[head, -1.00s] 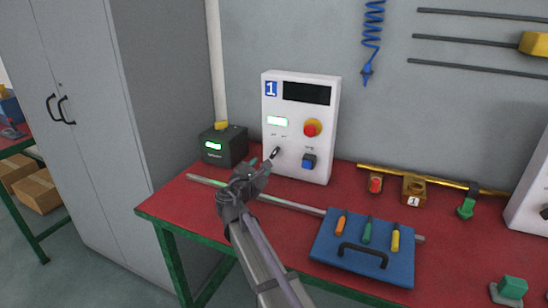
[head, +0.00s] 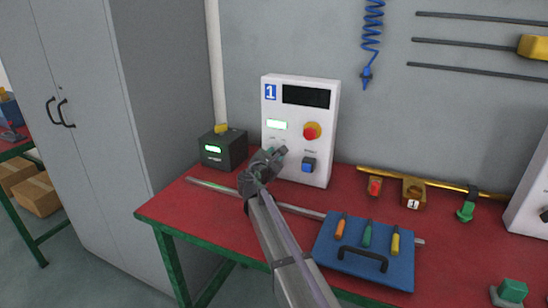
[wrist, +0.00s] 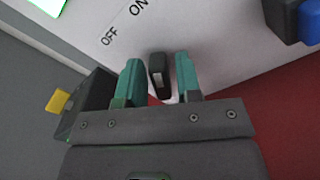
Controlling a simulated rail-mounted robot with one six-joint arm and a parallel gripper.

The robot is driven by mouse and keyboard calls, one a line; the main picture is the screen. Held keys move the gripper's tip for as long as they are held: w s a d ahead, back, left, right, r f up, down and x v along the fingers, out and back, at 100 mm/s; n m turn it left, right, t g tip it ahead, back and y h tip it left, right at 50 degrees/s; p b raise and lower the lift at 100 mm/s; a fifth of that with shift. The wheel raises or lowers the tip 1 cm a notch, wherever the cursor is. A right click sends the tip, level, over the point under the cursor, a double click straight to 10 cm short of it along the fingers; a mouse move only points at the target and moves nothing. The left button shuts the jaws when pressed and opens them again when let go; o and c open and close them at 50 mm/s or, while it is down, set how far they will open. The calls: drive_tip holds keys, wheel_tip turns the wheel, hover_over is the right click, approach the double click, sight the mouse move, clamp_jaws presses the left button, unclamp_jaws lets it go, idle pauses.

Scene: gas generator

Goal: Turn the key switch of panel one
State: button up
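Panel one (head: 320,120) is a white box with a "1" label, standing on the red bench against the wall. Its key switch (wrist: 160,75) is a black handle below the OFF and ON marks, seen in the wrist view. My gripper (head: 277,153) is at the lower left of the panel face and hides the key switch in the head view. In the wrist view my gripper (wrist: 158,80) is open. Its two teal fingers stand on either side of the black handle, with a small gap on each side.
The panel also has a red button (head: 312,131) on a yellow collar and a blue knob (head: 308,165), both right of my gripper. A dark box (head: 223,150) with a yellow top stands left of the panel. A blue toolbox (head: 335,262) lies at the front.

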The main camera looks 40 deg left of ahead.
clamp_jaws()
drive_tip(key=shift+n, duration=0.4)
drive_tip(key=n, duration=0.5)
drive_tip(key=shift+a+r, duration=0.1)
drive_tip(key=shift+a, duration=0.05)
drive_tip(key=n, duration=0.6)
drive_tip(key=shift+s+a, duration=0.1)
drive_tip(key=shift+a, duration=0.05)
idle(0.4)
drive_tip(key=shift+o, duration=1.2)
unclamp_jaws()
drive_tip(key=v, duration=1)
drive_tip(key=shift+s, duration=0.35)
